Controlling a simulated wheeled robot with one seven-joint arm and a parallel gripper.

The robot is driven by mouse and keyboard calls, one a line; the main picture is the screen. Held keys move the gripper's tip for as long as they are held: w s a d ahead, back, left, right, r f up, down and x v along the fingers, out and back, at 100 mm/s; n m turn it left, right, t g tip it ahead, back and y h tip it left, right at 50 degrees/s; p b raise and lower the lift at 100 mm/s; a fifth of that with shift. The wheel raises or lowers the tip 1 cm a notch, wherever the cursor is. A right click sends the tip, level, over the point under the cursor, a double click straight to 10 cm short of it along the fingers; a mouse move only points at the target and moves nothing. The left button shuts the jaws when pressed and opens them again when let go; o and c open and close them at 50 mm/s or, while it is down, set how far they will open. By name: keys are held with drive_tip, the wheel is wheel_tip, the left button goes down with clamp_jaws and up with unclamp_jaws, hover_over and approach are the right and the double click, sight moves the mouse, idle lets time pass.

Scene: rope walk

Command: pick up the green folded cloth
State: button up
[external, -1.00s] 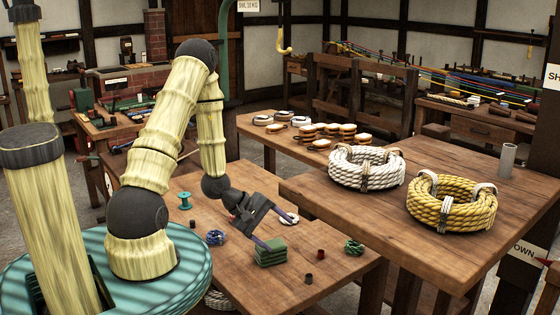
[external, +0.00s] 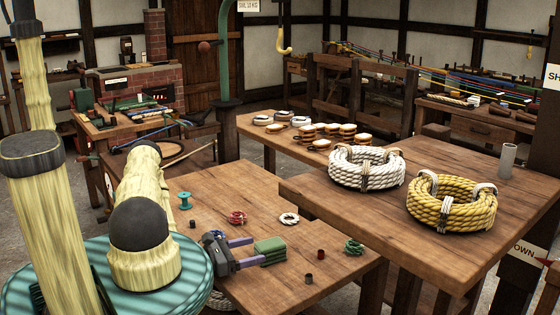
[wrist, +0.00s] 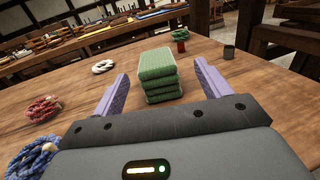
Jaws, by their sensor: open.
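The green folded cloth (external: 270,251) lies as a neat stack on the near wooden table. In the wrist view the cloth (wrist: 159,75) stands straight ahead, between the lines of my two fingers and a little beyond their tips. My gripper (external: 245,251) is low over the table, to the left of the cloth, with its purple fingers pointing toward it. The fingers (wrist: 159,82) are spread apart and nothing is held. The fingertips come close to the cloth; I cannot tell whether they touch it.
A red rope coil (external: 237,217), a white coil (external: 289,218) and a teal spool (external: 185,200) lie behind the gripper. A dark red cup (external: 320,254), a dark cup (external: 309,280) and a green coil (external: 354,247) stand to the cloth's right. A blue coil (wrist: 32,158) lies near the gripper's left.

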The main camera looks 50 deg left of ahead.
sight(285, 243)
drive_tip(key=shift+s+f, duration=0.1)
drive_tip(key=shift+x, duration=1.3)
drive_tip(key=p+x, duration=0.1)
drive_tip(key=x, duration=0.4)
drive_tip(key=shift+p, duration=0.35)
drive_tip(key=c, duration=1.1)
